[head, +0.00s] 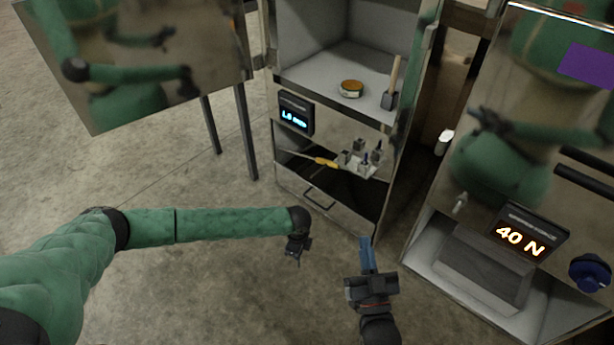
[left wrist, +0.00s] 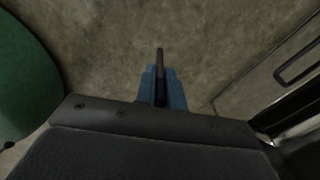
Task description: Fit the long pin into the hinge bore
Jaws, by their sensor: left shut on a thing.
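My left gripper (head: 298,252) hangs in front of the cabinet, over open floor. In the left wrist view, its blue fingers (left wrist: 162,88) are shut on a thin dark rod, which looks like the long pin (left wrist: 160,58). The pin's tip sticks out past the fingertips, with only floor behind it. My right gripper (head: 367,255) is at the lower middle, with its blue fingers pointing toward the cabinet. Its fingers look close together, but I cannot tell whether they are open or shut. I cannot make out the hinge bore for certain in either view.
The metal cabinet (head: 330,150) holds a round tin (head: 351,88), a mallet (head: 391,88), an orange-handled tool (head: 325,162) and several small parts. A "40 N" display (head: 521,235) stands right, beside a blue knob (head: 589,272). A panel on legs (head: 150,60) stands left. Floor between is clear.

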